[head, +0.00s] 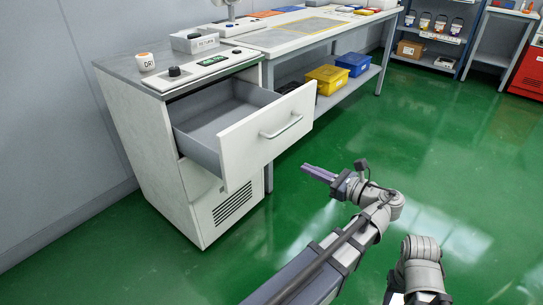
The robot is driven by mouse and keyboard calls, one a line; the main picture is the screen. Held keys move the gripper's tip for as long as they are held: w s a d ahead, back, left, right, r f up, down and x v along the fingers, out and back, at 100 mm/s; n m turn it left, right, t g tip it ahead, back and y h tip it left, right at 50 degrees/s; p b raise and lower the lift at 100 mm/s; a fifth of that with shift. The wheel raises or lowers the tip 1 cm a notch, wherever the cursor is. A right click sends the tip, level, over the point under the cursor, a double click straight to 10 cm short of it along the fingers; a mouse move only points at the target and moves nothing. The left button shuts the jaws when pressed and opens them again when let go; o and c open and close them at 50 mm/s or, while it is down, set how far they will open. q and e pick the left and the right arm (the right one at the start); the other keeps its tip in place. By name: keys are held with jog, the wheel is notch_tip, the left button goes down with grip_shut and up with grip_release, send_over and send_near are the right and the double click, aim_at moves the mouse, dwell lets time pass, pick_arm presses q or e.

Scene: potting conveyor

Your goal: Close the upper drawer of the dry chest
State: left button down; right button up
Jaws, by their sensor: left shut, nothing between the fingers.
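The dry chest (170,165) is a white cabinet with a grey top, standing against the wall at the left. Its upper drawer (262,138) is pulled well out, and the visible part of its grey inside looks empty. A bar handle (282,126) is on the drawer's white front. Below it is a closed front with a dark vent grille (232,203). My left gripper (306,170) is shut and empty, to the right of and below the drawer front in the picture, apart from it and pointing left. My right gripper is not visible; only part of that arm shows at the bottom right.
On the chest top are a labelled round pot (146,61) and a control panel (205,63). A workbench (310,35) adjoins behind, with yellow (327,79) and blue (353,64) bins on its lower shelf. Green floor (440,150) is clear to the right.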

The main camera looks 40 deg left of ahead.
aim_at(263, 144)
pick_arm(q)
jog(key=shift+m+y, duration=0.3)
jog(key=shift+y, duration=0.1)
jog(key=a, duration=0.4)
jog(key=w+a, duration=0.1)
jog(key=a, duration=0.4)
jog(key=a+r, duration=0.1)
jog(key=a, duration=0.4)
jog(key=shift+w, duration=0.15)
jog(key=shift+a, duration=0.2)
jog(key=a, duration=0.8)
jog(key=w+a, duration=0.1)
jog(key=a, duration=0.7)
jog(key=w+a, duration=0.1)
jog(key=a, duration=0.7)
jog(key=shift+a, duration=0.1)
jog(key=shift+a+r, duration=0.1)
jog(key=shift+a, duration=0.2)
jog(key=shift+w+a+r, duration=0.1)
